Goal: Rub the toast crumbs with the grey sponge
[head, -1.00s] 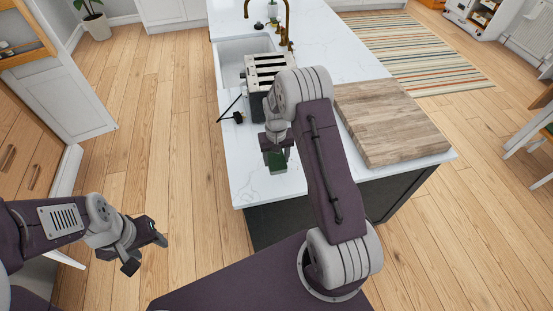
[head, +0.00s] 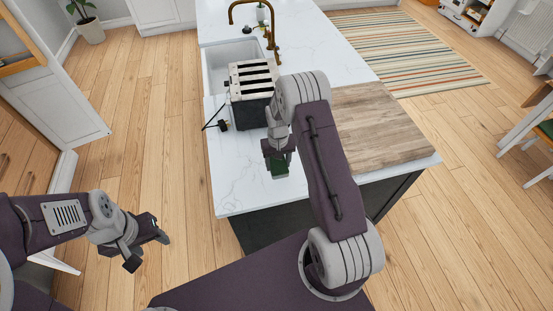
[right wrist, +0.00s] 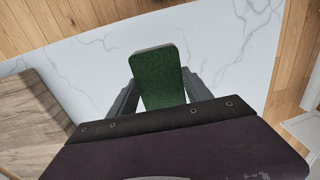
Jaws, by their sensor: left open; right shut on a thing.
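In the right wrist view the sponge (right wrist: 158,75) stands out between the two fingers, over white marble. In the head view it is over the near end of the counter (head: 236,185); I cannot tell whether it touches the top. I cannot make out any toast crumbs; my right arm hides part of the counter. My left gripper (head: 148,247) is open and empty, over the floor left of the counter.
A toaster (head: 252,92) with a plug (head: 222,126) on its cord stands behind my right gripper. A wooden board (head: 382,130) lies to the right. A sink (head: 216,70) and brass tap (head: 272,25) are further back. The near left counter corner is clear.

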